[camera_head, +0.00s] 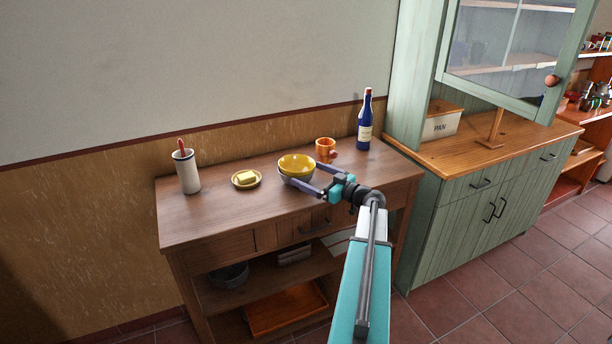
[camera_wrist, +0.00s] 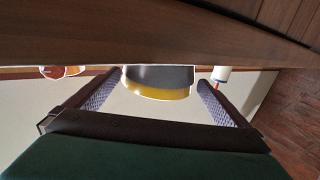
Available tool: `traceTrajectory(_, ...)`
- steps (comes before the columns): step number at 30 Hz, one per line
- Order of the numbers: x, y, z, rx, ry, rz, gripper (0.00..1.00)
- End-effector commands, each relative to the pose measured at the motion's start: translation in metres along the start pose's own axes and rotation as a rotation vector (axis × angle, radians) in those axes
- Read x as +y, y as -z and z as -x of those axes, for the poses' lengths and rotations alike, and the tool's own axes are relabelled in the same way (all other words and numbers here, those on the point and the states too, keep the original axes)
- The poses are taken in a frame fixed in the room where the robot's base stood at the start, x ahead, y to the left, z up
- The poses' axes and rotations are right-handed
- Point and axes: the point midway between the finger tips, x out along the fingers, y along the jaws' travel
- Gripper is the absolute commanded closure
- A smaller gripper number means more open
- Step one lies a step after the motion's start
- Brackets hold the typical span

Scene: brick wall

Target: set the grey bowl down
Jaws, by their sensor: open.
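A grey bowl (camera_head: 296,180) stands on the wooden side table, with a yellow bowl (camera_head: 297,163) sitting in it. In the wrist view, which is upside down, the grey bowl (camera_wrist: 158,75) is against the tabletop and the yellow bowl (camera_wrist: 158,93) shows as a band at its rim. My gripper (camera_head: 300,175) is open, with one finger toward each side of the grey bowl. In the wrist view, gaps show between the bowl and both fingers of my gripper (camera_wrist: 160,82).
On the table (camera_head: 220,217) are a butter plate (camera_head: 247,185), a utensil crock (camera_head: 187,172), an orange mug (camera_head: 325,147) and a blue bottle (camera_head: 365,122). Another grey bowl (camera_head: 229,275) and an orange tray (camera_head: 285,310) are on lower shelves. A green cabinet (camera_head: 470,215) stands right.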

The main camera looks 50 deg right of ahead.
Motion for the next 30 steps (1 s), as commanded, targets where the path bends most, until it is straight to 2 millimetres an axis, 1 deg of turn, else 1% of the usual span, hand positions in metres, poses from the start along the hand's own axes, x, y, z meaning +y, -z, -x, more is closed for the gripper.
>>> traceTrajectory(1, -0.001, -0.001, 0.009, 0.0, -0.002, 0.001, 0.0)
traceTrajectory(9, -0.001, -0.002, 0.053, 0.0, -0.003, 0.0, 0.0)
traceTrajectory(15, -0.001, -0.001, 0.079, 0.0, -0.001, -0.001, 0.0)
traceTrajectory(18, 0.0, -0.001, 0.087, 0.0, -0.002, -0.001, 0.0)
traceTrajectory(21, 0.0, -0.001, 0.092, 0.0, -0.001, 0.0, 0.0)
traceTrajectory(30, 0.0, 0.0, 0.093, 0.0, 0.0, 0.0, 0.0)
